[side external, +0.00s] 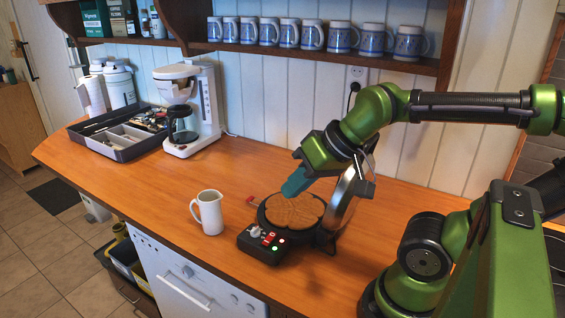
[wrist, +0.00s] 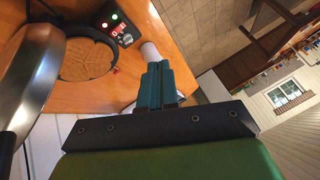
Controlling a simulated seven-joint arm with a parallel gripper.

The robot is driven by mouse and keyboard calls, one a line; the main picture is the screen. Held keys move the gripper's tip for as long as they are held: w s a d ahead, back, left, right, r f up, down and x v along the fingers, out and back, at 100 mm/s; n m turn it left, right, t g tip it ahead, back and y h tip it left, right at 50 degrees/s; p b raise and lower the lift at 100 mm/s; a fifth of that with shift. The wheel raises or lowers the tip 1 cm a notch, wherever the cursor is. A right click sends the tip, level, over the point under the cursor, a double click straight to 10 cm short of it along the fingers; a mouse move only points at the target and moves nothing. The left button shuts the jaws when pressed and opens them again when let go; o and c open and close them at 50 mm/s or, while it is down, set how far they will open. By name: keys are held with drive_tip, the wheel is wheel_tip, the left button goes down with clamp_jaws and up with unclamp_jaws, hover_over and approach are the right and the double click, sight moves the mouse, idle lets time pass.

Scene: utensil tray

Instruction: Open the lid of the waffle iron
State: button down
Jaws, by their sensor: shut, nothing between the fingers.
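The waffle iron (side external: 268,243) stands on the wooden counter with its lid (side external: 343,197) raised, tilted up at the right side of the base. A round golden waffle (side external: 292,208) lies on the lower plate. In the wrist view the waffle (wrist: 86,60) shows at upper left, and the lid's shiny edge (wrist: 36,85) runs down the left side. My gripper (side external: 291,189), with teal fingers, is above the waffle, left of the raised lid and apart from it. In the wrist view the fingers (wrist: 157,84) are together with nothing between them.
A white pitcher (side external: 209,212) stands left of the waffle iron, near the counter's front edge. A coffee maker (side external: 203,105) and a utensil tray (side external: 113,155) are at the back left. Several mugs (side external: 341,38) line the shelf above. Counter between pitcher and coffee maker is clear.

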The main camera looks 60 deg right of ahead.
drive_tip(key=s+d+r+m+t+h, duration=0.1)
drive_tip(key=s+d+r+m+h, duration=0.55)
drive_tip(key=d, duration=0.65)
drive_tip(key=s+r+m+g, duration=0.1)
drive_tip(key=s+r+m, duration=0.2)
drive_tip(key=s, duration=0.4)
drive_tip(key=s+r+m+g, duration=0.2)
drive_tip(key=s+r+m, duration=0.2)
drive_tip(key=s, duration=0.2)
drive_tip(key=w+d+f, duration=0.3)
drive_tip(key=w+f, duration=0.5)
drive_tip(key=shift+w+d, duration=0.15)
drive_tip(key=shift+d, duration=0.1)
drive_tip(key=shift+f+n, duration=0.1)
drive_tip(key=shift+n, duration=0.15)
